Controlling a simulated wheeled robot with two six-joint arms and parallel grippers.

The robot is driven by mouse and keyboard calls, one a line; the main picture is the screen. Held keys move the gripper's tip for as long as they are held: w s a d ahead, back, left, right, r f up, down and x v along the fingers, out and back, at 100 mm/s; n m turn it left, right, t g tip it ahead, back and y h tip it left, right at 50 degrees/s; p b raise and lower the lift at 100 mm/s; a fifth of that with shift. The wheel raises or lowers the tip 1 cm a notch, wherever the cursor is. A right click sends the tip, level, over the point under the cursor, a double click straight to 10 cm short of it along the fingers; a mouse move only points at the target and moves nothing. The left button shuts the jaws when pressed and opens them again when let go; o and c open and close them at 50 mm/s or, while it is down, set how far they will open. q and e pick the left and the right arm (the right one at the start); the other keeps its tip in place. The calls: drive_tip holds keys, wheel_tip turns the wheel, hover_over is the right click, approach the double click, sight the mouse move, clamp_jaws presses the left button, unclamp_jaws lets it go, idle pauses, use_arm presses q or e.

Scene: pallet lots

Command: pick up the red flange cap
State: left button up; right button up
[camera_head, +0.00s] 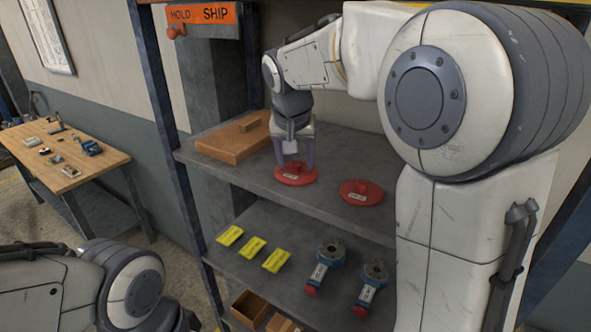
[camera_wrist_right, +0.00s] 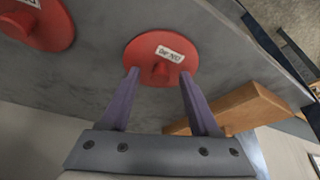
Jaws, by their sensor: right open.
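A red flange cap (camera_head: 296,178) with a white label and a raised knob lies on the upper shelf (camera_head: 335,210). It also shows in the right wrist view (camera_wrist_right: 160,42). My right gripper (camera_head: 295,163) is above this cap and points down. In the right wrist view my gripper (camera_wrist_right: 159,73) is open, with its fingertips on either side of the knob; I cannot tell whether they touch the cap. A second red flange cap (camera_head: 361,192) lies to the right on the same shelf, and it shows at the upper left of the right wrist view (camera_wrist_right: 35,25). My left gripper is out of view.
A wooden box (camera_head: 235,138) stands just left of the first cap. A blue upright (camera_head: 160,75) bounds the rack's left. A workbench (camera_head: 62,155) stands far left.

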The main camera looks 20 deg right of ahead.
clamp_jaws()
drive_tip(key=shift+r, duration=0.1)
